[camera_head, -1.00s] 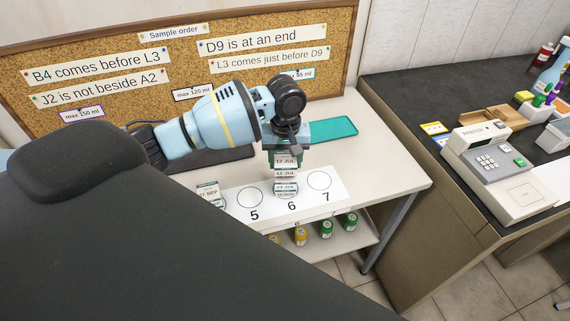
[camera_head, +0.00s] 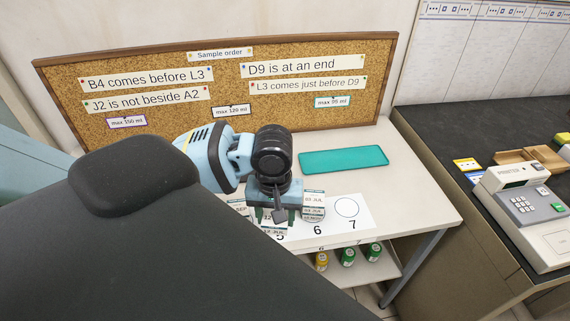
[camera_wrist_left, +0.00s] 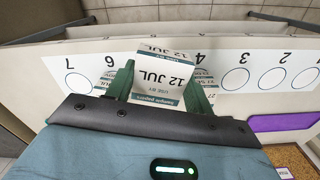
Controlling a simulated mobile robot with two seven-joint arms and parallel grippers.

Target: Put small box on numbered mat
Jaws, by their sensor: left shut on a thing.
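My left gripper (camera_head: 273,217) is shut on a small white box with a green band, marked 12 JUL (camera_wrist_left: 162,72). In the head view the gripper mostly hides this box, which is over the spot marked 5 on the white numbered mat (camera_head: 372,224). I cannot tell whether it touches the mat. Another box (camera_head: 238,205) stands to the left, near number 4 in the left wrist view. Circle 7 is empty. My right gripper is not in view.
A teal tray (camera_head: 343,160) lies on the table behind the mat. A cork board (camera_head: 225,80) with order notes stands at the back. Several bottles (camera_head: 347,254) are on the shelf below. Circles 1, 2 and 3 (camera_wrist_left: 237,79) look clear.

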